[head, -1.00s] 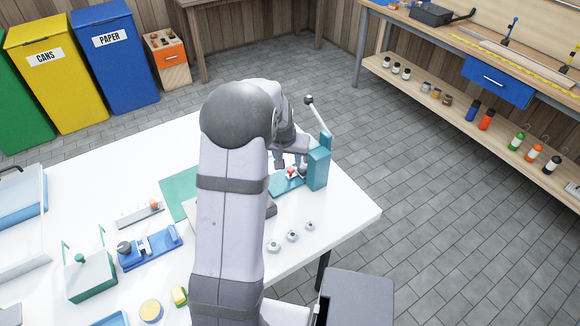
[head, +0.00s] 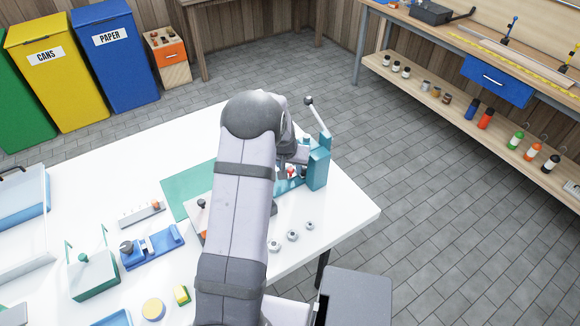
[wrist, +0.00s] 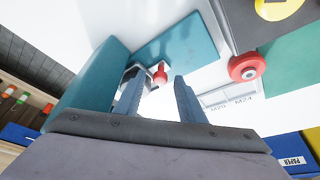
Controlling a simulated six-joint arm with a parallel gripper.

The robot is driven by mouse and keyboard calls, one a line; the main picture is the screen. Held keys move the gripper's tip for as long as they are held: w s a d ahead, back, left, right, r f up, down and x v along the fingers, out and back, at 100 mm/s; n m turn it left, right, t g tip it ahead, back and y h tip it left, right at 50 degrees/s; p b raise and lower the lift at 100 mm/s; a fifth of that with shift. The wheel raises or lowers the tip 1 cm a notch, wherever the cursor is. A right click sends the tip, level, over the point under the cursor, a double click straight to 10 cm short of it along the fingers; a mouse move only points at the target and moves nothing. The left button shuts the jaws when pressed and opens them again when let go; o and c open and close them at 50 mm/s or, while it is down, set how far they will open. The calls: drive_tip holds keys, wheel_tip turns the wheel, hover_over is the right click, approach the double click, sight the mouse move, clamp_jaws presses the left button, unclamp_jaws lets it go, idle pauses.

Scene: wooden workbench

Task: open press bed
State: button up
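The teal press (head: 318,168) stands at the right end of the white table, with its lever (head: 316,115) raised and tilted. Its flat teal base (wrist: 180,48) shows in the wrist view. A small red knob (head: 291,172) is low on the press, and it also shows in the wrist view (wrist: 160,72). My gripper (wrist: 158,82) is open and empty. The knob appears between its two fingertips in the wrist view; I cannot tell whether they touch it. In the head view my arm partly hides the press base and the fingers.
Three silver round parts (head: 292,236) lie in front of the press. A green mat (head: 186,188) and a blue fixture (head: 152,246) lie to the left. The table edge is close on the right.

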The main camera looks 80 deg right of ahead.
clamp_jaws()
drive_tip(key=shift+w+a+b, duration=0.9)
drive_tip(key=shift+w+a, duration=0.65)
unclamp_jaws()
drive_tip(key=shift+r, duration=0.2)
drive_tip(key=b+v, duration=0.1)
drive_tip(key=v, duration=0.6)
drive_tip(key=shift+a, duration=0.1)
drive_tip(key=shift+c, duration=0.6)
